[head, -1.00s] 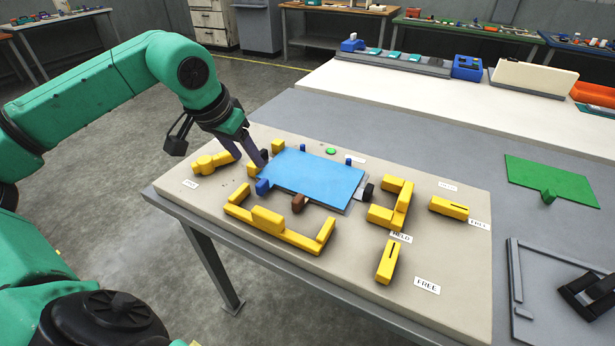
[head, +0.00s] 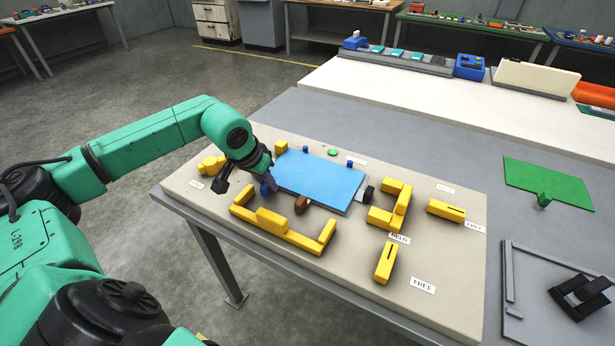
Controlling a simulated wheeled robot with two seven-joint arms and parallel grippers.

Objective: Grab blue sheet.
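The blue sheet (head: 322,178) lies flat on a grey plate in the middle of the beige board (head: 440,265). My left gripper (head: 268,183) is low at the sheet's left edge, beside a small blue block (head: 265,190). Its wrist hides part of the fingers and the nearby corner of the sheet, so I cannot tell whether the fingers are apart or closed on the edge. My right gripper is not in the head view.
Yellow clamps surround the sheet: a long one in front (head: 280,230), an angled one at right (head: 392,208), others further out. A brown block (head: 301,204) and black block (head: 369,192) sit at its edges. A green plate (head: 548,182) lies to the right.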

